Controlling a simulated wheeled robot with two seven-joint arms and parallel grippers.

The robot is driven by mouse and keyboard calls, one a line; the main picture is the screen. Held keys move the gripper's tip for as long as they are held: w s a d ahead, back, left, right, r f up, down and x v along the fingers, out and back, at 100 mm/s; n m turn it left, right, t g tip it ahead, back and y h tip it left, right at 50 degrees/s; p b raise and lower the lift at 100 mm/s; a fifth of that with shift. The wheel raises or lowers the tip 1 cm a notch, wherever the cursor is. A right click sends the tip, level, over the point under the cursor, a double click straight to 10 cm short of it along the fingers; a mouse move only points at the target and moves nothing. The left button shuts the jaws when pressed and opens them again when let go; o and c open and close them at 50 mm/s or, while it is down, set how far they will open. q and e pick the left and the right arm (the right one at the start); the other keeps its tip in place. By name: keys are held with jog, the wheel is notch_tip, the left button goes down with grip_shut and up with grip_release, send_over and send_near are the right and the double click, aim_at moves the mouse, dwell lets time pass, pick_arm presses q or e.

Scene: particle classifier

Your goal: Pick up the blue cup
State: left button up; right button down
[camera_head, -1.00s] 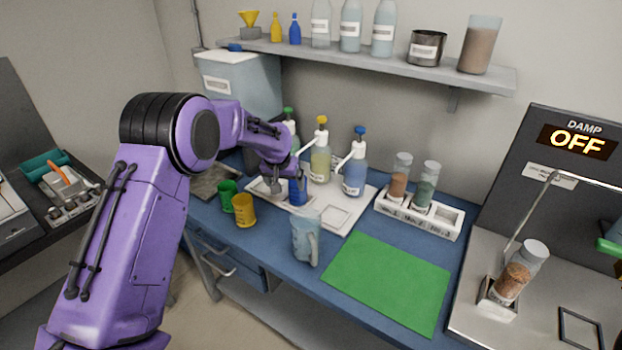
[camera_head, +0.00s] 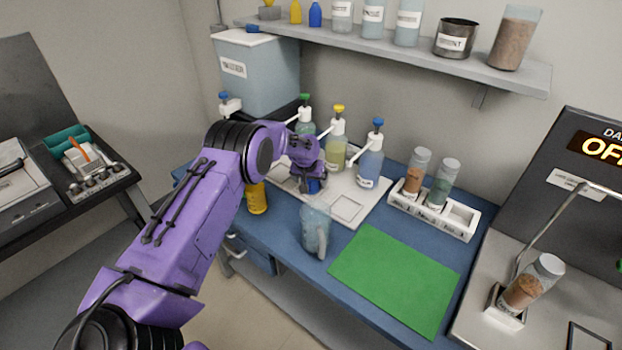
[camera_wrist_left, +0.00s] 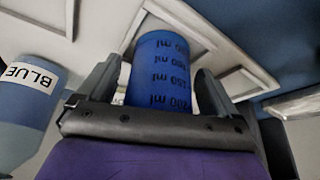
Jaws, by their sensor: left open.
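The blue cup (camera_head: 314,186) stands on the white tray (camera_head: 372,203) in the head view, mostly hidden by my left gripper (camera_head: 311,183). In the left wrist view the blue cup (camera_wrist_left: 160,70), with dark volume marks, stands between the two grey fingers of my left gripper (camera_wrist_left: 155,85). The fingers are open, one on each side of the cup. I cannot tell whether either finger touches it. My right gripper is not in view.
Pump bottles (camera_head: 370,160) stand behind the cup; one labelled BLUE (camera_wrist_left: 25,90) is close at the left in the wrist view. A yellow cup (camera_head: 257,198) and a clear jug (camera_head: 316,228) stand nearer. The green mat (camera_head: 395,280) is bare.

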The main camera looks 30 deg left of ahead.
pick_arm(q)
jog(key=shift+s+r, duration=0.15)
jog(key=shift+s, duration=0.05)
jog(key=shift+w, duration=0.1)
jog(key=c, duration=1.2)
jog(key=shift+c, duration=0.3)
jog(key=shift+d, duration=0.1)
